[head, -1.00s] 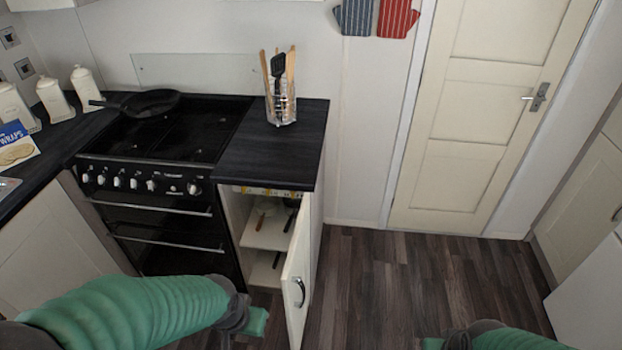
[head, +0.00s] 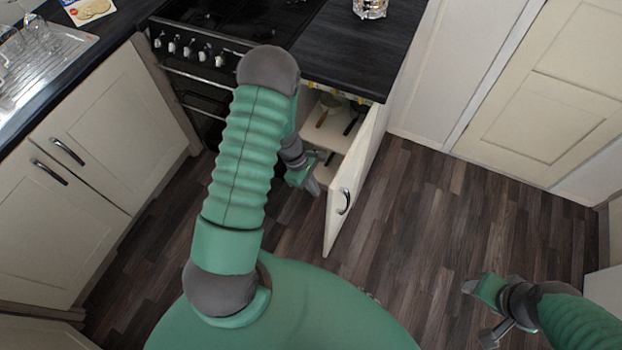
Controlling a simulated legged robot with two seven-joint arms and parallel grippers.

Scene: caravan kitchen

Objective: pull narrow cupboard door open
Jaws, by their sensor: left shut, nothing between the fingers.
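The narrow cupboard door (head: 345,190) is cream and stands swung well out from the cupboard, right of the oven. Its dark curved handle (head: 343,201) is on the outer face, turned right. The cupboard's shelf (head: 331,133) shows behind it, with utensils on it. My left gripper (head: 315,187) is shut and empty, on the inner side of the door, just left of its free edge. I cannot tell whether it touches the door. My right gripper (head: 480,312) looks open and empty, over the floor at lower right, well apart from the door.
The black oven (head: 200,92) is left of the cupboard, partly hidden by my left arm. A dark worktop (head: 355,45) lies above the cupboard. Cream cabinets (head: 110,125) stand at left. The wooden floor (head: 430,210) right of the door is clear.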

